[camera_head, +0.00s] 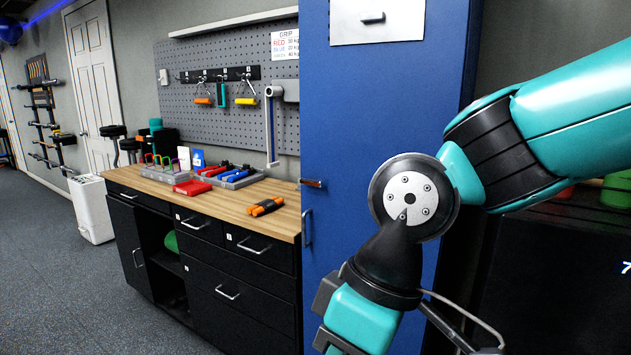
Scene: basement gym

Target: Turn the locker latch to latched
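The blue locker (345,130) stands right of the workbench, its front partly hidden by my teal and black arm. A white plate (400,22) on its upper front carries a small dark turn piece (373,18), lying roughly level. A short dark piece with a reddish tip (313,183) sticks out at the locker's left edge, above an upright metal handle (307,228). I cannot tell which of these is the latch, or its state. My arm bends down in front of the locker and leaves the picture at the bottom; my gripper's fingertips do not show.
A wooden-topped workbench (130,177) with dark drawers stands left of the locker, holding trays of hand grips and an orange and black grip (265,207). A pegboard (225,110) hangs behind it. A white bin (92,208) stands farther left. The grey floor (60,290) at left is clear.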

